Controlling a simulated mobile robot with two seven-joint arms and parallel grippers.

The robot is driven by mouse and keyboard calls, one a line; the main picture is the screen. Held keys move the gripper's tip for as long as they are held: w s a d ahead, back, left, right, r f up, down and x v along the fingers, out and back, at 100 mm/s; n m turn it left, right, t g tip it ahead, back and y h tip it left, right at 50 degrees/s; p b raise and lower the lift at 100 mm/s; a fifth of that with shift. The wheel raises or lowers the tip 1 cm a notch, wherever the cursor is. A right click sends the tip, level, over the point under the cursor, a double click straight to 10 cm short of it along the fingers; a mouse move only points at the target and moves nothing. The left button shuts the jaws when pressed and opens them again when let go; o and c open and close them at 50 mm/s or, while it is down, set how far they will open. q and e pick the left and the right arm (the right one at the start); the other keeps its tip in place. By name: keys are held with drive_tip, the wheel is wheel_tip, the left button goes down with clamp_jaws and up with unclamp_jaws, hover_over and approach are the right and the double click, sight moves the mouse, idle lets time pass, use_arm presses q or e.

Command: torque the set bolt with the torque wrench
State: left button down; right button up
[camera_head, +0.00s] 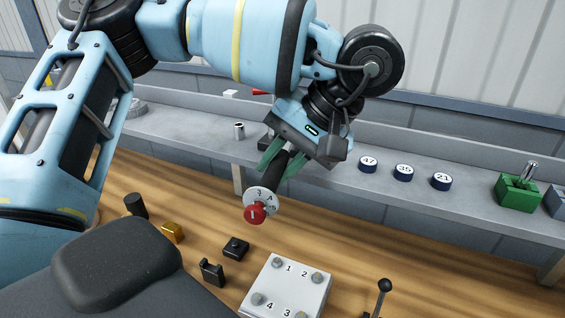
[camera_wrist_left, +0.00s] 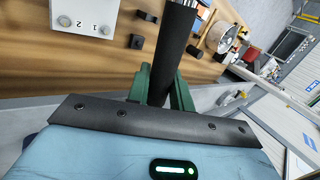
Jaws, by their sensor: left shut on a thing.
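My left gripper (camera_head: 275,160) has its green fingers shut on the black handle of the torque wrench (camera_head: 283,180). The wrench is held tilted above the wooden table, with a white marked disc (camera_head: 262,198) and a red end (camera_head: 254,214) at its lower end. In the left wrist view the green fingers (camera_wrist_left: 163,88) sit around the black handle (camera_wrist_left: 178,42). A pale plate (camera_head: 285,283) with several numbered bolts lies on the table, below and right of the wrench and apart from it. I cannot tell which bolt is the set bolt. My right gripper is not in view.
Small black blocks (camera_head: 236,248), a gold block (camera_head: 172,232) and a black cylinder (camera_head: 136,205) stand left of the plate. A black-knobbed lever (camera_head: 382,292) stands right. The grey shelf (camera_head: 330,165) behind holds numbered discs (camera_head: 404,172) and a green block (camera_head: 518,193).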

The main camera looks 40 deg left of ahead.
use_arm(q)
drive_tip(key=shift+s+a+r+m+t, duration=0.1)
drive_tip(key=shift+s+a+m+t, duration=0.2)
drive_tip(key=shift+a+m, duration=0.3)
drive_tip(key=shift+a, duration=0.15)
drive_tip(key=shift+s+a+m+t+y, duration=0.15)
drive_tip(key=shift+a+m+t, duration=0.1)
drive_tip(key=shift+a+m, duration=0.2)
drive_tip(key=shift+s+a+m+t+y, duration=0.15)
drive_tip(key=shift+a+m+t, duration=0.15)
drive_tip(key=shift+a, duration=0.2)
drive_tip(key=shift+a+m, duration=0.25)
drive_tip(key=shift+a, duration=0.2)
drive_tip(key=shift+d, duration=0.1)
drive_tip(key=shift+d, duration=0.25)
drive_tip(key=shift+r, duration=0.1)
idle(0.3)
